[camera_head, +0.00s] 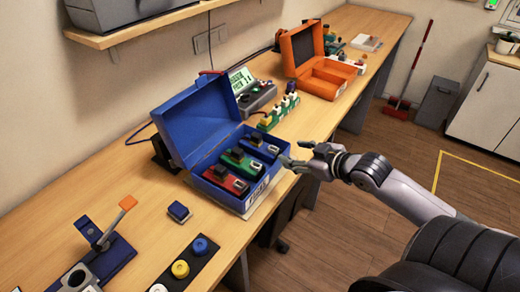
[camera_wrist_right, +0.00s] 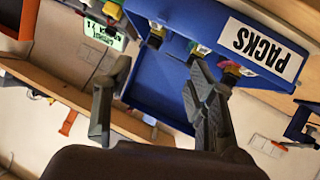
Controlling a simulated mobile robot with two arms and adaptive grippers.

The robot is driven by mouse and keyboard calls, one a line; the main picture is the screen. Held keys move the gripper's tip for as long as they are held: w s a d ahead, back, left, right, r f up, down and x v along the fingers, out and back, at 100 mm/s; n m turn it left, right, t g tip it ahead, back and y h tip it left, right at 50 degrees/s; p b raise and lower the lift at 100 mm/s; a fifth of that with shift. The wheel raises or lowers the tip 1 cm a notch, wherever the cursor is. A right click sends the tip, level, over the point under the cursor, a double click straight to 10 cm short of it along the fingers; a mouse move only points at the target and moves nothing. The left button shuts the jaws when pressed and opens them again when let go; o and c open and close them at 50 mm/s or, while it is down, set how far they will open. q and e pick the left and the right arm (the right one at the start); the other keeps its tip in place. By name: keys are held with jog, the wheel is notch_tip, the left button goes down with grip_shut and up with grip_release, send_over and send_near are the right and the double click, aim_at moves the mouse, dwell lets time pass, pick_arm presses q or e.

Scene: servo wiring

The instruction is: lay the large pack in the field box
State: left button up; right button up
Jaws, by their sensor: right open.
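Several packs lie in an open blue box (camera_head: 258,188) on the bench: a red pack (camera_head: 226,179), a green pack (camera_head: 241,162) and a blue one (camera_head: 261,147). I cannot tell for sure which is the large pack. An open orange box (camera_head: 322,88), probably the field box, stands farther back; its visible compartments look empty. My right gripper (camera_head: 296,154) is open and empty just off the blue box's right side. In the right wrist view, its open fingers (camera_wrist_right: 160,68) are before the box wall with the PACKS label (camera_wrist_right: 262,50). My left gripper is not in view.
A row of small coloured parts (camera_head: 279,110) and a device with a green screen (camera_head: 257,94) stand between the boxes. A small blue block (camera_head: 179,211) and a dark strip with round buttons (camera_head: 181,269) are nearer. The blue box's raised lid (camera_head: 196,115) stands on the wall side.

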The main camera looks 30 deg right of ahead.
aim_at(260, 144)
jog(key=p+x, duration=0.1)
jog(key=x, duration=1.5)
jog(key=shift+w+d+f, duration=0.15)
jog(key=shift+c, duration=0.6)
grip_shut()
